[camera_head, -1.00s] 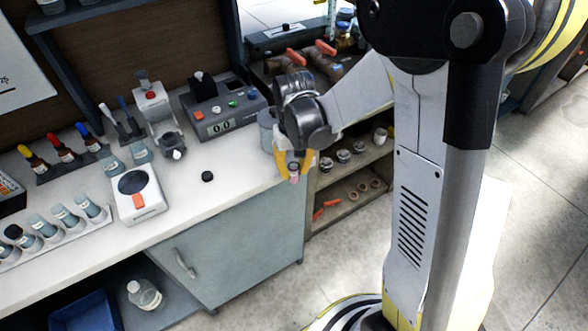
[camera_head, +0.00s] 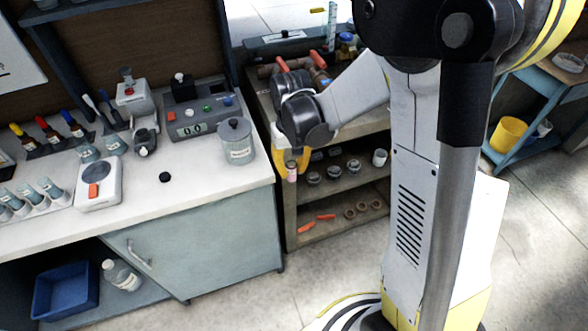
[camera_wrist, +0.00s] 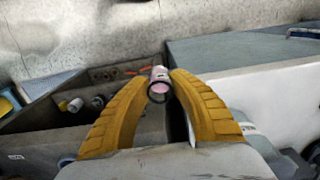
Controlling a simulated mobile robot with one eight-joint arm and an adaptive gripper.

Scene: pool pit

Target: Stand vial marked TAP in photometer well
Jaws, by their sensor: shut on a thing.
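My gripper (camera_head: 291,168) is shut on a small pink-banded vial (camera_head: 292,173), held off the bench's right end, in front of the open shelf. In the wrist view the vial (camera_wrist: 158,86) sits between the two yellow fingers, its round pinkish end towards the camera. No marking on it is legible. A grey instrument with a 0.0 display and coloured buttons (camera_head: 202,122), apparently the photometer, stands at the back of the bench, left of my gripper. A black block with a knob (camera_head: 183,88) is on its top left; no open well can be made out.
A lidded grey jar (camera_head: 236,143) stands on the bench's right end, between instrument and gripper. A small black cap (camera_head: 165,177) lies in front. A white scale-like device (camera_head: 99,184) and a rack of vials (camera_head: 30,200) are at left. The front right bench top is clear.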

